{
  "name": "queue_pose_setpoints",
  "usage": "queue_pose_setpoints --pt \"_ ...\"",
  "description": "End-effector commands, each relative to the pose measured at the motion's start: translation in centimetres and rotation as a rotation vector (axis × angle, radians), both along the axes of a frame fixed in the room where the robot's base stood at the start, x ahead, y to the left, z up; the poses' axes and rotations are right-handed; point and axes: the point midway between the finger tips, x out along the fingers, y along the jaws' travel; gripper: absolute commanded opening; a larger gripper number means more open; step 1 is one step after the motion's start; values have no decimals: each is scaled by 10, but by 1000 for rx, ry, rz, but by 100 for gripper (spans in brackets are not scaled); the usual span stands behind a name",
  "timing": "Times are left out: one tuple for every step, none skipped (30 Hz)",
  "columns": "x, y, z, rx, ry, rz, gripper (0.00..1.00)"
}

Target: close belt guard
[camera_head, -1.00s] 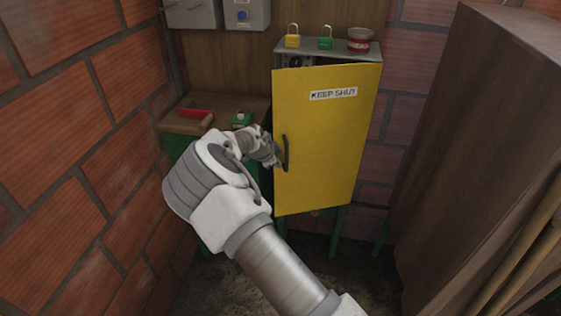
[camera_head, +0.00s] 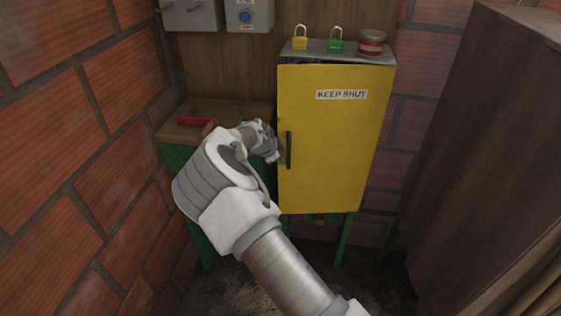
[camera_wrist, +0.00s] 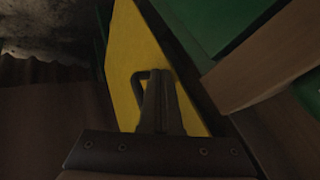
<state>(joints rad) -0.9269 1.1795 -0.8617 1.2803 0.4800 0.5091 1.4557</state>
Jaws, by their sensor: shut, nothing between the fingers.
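The belt guard is a yellow door (camera_head: 335,140) labelled KEEP SHUT, with a dark handle (camera_head: 289,150) on its left edge. It stands almost flush with its cabinet, with a narrow dark gap showing along the top. In the wrist view the yellow door (camera_wrist: 128,60) runs beyond my fingers, and its handle (camera_wrist: 138,88) shows just left of them. My gripper (camera_wrist: 162,75) is shut and empty, with its fingertips close to the door's edge by the handle; I cannot tell whether they touch it. In the head view my arm hides most of my gripper.
A yellow padlock (camera_head: 300,38), a green padlock (camera_head: 336,40) and a red tin (camera_head: 371,43) stand on the cabinet top. A wooden bench (camera_head: 175,132) with a red-handled tool (camera_head: 196,121) is at left. A large brown cabinet (camera_head: 480,130) stands at right. Brick walls enclose the corner.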

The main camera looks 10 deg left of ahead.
Motion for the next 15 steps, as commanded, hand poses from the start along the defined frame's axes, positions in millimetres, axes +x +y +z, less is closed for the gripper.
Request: queue_pose_setpoints --pt "2 0 -2 -1 0 1 0" --pt "4 1 -2 -1 0 2 0" --pt "6 1 -2 -1 0 2 0" --pt "7 1 -2 -1 0 2 0" --pt "8 1 -2 -1 0 2 0" --pt "10 1 -2 -1 0 3 0" --pt "12 2 -2 -1 0 3 0" --pt "13 2 -2 -2 1 2 0" --pt "14 2 -2 -1 0 3 0" --pt "16 3 -1 0 -1 4 0" --pt "17 3 -1 0 -1 4 0" --pt "18 3 -1 0 -1 4 0" --pt "19 3 -1 0 0 2 0" --pt "20 3 -1 0 0 2 0" --pt "21 3 -1 0 0 2 0"
